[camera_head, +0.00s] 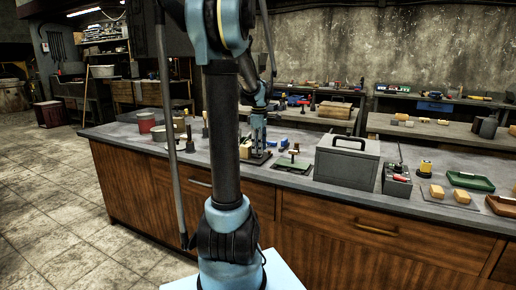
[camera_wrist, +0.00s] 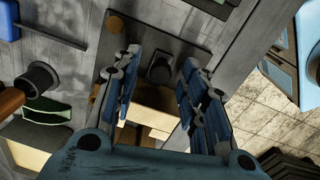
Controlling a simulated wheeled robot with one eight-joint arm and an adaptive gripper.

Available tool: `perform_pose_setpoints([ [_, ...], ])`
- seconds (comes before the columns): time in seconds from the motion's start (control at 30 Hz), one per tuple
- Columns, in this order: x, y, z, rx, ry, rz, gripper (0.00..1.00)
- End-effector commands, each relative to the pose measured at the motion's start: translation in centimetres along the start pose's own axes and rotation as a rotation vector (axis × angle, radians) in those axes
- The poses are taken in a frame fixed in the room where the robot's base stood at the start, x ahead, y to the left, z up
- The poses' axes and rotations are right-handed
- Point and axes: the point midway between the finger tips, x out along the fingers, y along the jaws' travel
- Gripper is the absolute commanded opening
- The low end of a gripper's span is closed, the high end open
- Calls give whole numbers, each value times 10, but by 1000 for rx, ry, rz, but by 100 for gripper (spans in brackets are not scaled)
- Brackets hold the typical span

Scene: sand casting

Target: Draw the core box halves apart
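A pale wooden block, which looks like the core box (camera_wrist: 150,118), shows between my fingers in the wrist view. I cannot make out a seam between its halves. In the head view a tan block (camera_head: 245,149) sits on the bench, partly hidden by my arm. My gripper (camera_wrist: 160,75) is open, with one blue finger on each side of the view. In the head view my gripper (camera_head: 258,141) points down just over the bench beside the tan block. I cannot tell whether a finger touches the wood.
A large grey case with a handle (camera_head: 347,160) stands right of my gripper. A green plate with a small fixture (camera_head: 291,165) lies between them. Red and white cans (camera_head: 147,122) stand to the left. A green tray (camera_head: 470,181) lies at the right end of the bench.

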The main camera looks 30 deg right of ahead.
Motion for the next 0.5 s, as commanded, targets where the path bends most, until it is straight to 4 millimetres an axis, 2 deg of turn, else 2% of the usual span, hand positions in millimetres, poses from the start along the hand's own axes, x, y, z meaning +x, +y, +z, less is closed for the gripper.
perform_pose_setpoints([
  [0.27, 2, 0, 0, 0, 0, 0, 40],
  [0.3, 2, 0, 0, 0, 0, 0, 37],
  [0.47, 2, 0, 0, 0, 0, 0, 1],
  [0.5, 2, 0, 0, 0, 0, 0, 0],
])
